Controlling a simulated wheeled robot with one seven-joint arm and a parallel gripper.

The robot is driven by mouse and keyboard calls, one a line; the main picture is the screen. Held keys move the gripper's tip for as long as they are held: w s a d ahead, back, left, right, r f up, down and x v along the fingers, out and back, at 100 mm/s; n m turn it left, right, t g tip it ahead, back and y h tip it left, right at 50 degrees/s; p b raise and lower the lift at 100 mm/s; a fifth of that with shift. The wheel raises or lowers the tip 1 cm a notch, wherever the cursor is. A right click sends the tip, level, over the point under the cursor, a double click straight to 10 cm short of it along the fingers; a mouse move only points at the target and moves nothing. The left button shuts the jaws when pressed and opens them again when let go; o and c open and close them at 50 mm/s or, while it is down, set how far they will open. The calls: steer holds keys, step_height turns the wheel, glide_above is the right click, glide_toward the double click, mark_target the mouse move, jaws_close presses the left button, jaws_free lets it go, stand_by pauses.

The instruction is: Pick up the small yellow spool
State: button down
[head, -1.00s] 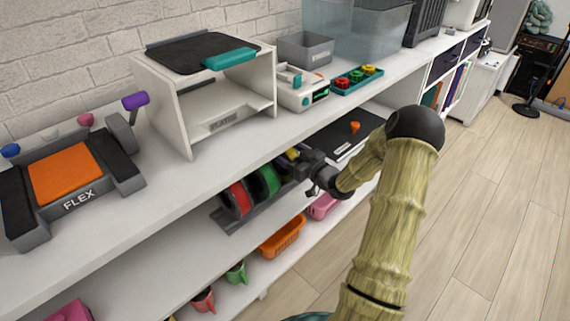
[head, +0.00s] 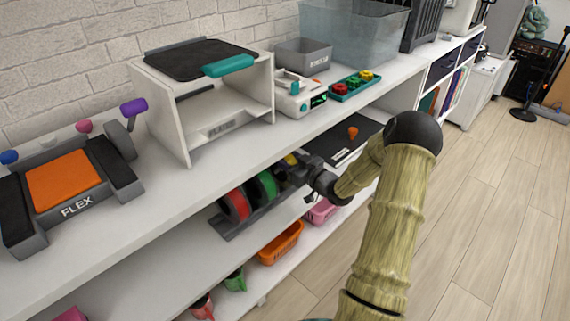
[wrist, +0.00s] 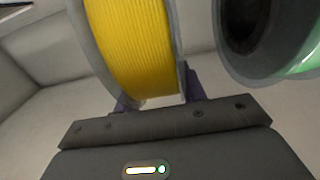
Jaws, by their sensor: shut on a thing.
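A yellow spool (wrist: 132,48) with clear grey flanges fills the upper middle of the wrist view. In the head view only a small part of the yellow spool (head: 290,159) shows, on the shelf below the counter, beside the green spool (head: 265,185). My gripper (head: 297,168) reaches in from the right and hides most of it. In the wrist view the purple fingertips of my gripper (wrist: 158,102) are at the spool's lower edge, shut on it. Whether the spool is clear of the rack cannot be told.
A red spool (head: 236,204) stands in the dark rack (head: 228,230) left of the green one. The counter (head: 170,190) overhangs the shelf. A teal tray (head: 345,95) with small red, green and yellow pieces stands on top. Orange (head: 281,243) and pink baskets (head: 321,211) sit lower.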

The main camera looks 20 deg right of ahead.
steer(key=shift+r+p, duration=0.3)
steer(key=shift+r, duration=0.3)
step_height(320, 180, up, 2)
steer(key=shift+r+p, duration=0.25)
steer(key=shift+p, duration=0.45)
steer(key=p+v, duration=0.3)
steer(key=v, duration=1.5)
steer(key=shift+p, duration=0.3)
